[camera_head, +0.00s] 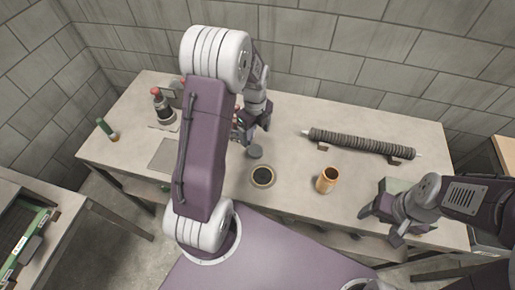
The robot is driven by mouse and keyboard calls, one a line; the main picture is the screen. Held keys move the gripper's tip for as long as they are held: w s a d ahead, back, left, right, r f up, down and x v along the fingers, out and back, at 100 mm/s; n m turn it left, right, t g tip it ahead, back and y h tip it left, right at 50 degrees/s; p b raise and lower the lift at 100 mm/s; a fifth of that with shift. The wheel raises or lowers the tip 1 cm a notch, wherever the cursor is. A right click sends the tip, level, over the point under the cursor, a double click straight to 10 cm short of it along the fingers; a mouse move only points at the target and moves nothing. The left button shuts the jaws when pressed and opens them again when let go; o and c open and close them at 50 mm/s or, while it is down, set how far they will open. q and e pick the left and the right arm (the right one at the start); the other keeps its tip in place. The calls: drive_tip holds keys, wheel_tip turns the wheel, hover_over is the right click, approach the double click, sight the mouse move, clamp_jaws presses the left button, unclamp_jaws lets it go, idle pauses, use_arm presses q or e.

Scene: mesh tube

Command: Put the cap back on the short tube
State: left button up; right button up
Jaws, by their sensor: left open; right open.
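A short orange-tan tube (327,180) stands upright on the workbench, right of centre, and its top looks open. A small dark grey round piece (255,152), which may be the cap, sits on the bench to its left. My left gripper (251,128) is open just behind that piece, seemingly apart from it; my arm partly hides the area. My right gripper (381,225) is open and empty near the front right of the bench, to the right of the short tube.
A round tan-rimmed dish (263,176) with a dark inside lies left of the short tube. A long ribbed roll (362,143) rests on supports behind. A dark bottle-like object (163,107) and a green cylinder (107,129) stand at left.

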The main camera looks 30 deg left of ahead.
sight(255, 149)
use_arm(q)
drive_tip(key=shift+a+f, duration=0.15)
drive_tip(key=shift+f, duration=1.8)
drive_tip(key=shift+s, duration=0.1)
drive_tip(key=shift+s+f, duration=0.1)
drive_tip(key=shift+f, duration=0.05)
wheel_tip(255, 149, down, 5)
drive_tip(key=shift+r, duration=0.1)
